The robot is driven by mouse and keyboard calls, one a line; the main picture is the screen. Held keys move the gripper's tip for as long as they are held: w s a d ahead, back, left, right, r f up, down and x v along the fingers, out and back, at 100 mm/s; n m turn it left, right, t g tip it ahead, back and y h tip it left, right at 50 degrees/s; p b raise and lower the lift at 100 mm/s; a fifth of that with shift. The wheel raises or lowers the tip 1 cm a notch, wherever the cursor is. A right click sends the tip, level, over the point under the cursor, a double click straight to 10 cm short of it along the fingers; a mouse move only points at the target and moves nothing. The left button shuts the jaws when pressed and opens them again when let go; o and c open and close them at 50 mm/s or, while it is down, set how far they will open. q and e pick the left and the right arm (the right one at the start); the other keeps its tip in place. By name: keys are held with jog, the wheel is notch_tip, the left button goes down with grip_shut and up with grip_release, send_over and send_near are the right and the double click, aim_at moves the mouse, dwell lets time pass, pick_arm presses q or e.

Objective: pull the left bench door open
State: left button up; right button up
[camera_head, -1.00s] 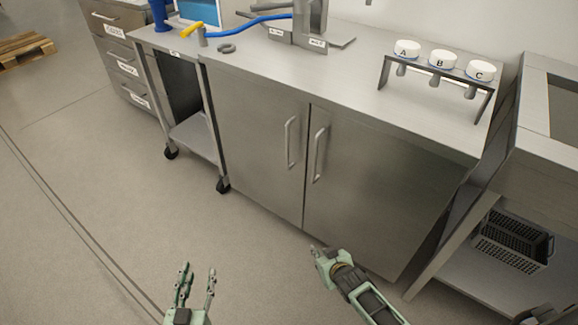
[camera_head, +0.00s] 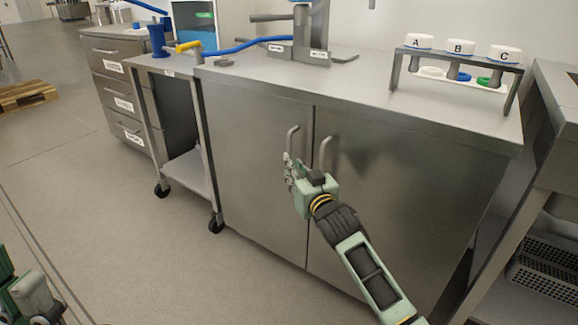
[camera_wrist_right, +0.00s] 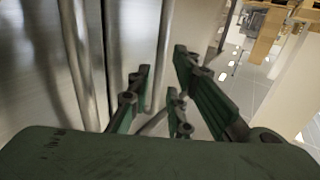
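The left bench door (camera_head: 250,150) is a flat steel panel, closed flush beside the right door (camera_head: 400,190). Its upright bar handle (camera_head: 292,138) is near the seam, partly hidden by my right gripper. My right gripper (camera_head: 290,172) is at the lower part of this handle. In the right wrist view, its fingers (camera_wrist_right: 163,95) are spread, with the left door's handle (camera_wrist_right: 166,45) appearing between them; contact cannot be told. The right door's handle (camera_wrist_right: 88,60) stands nearer at the left. My left gripper (camera_head: 30,295) is at the lower left, cut by the frame edge.
A rack (camera_head: 455,63) with white lidded pieces A, B and C stands on the bench top. A wheeled cart (camera_head: 190,172) is beside the left door. The floor (camera_head: 150,250) in front of the left door and cart is clear.

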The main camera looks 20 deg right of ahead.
jog(key=w, duration=0.2)
jog(key=w+b, duration=0.1)
jog(key=w, duration=0.1)
jog(key=shift+w+a, duration=0.2)
jog(key=shift+w, duration=0.15)
jog(key=shift+f, duration=0.1)
grip_shut()
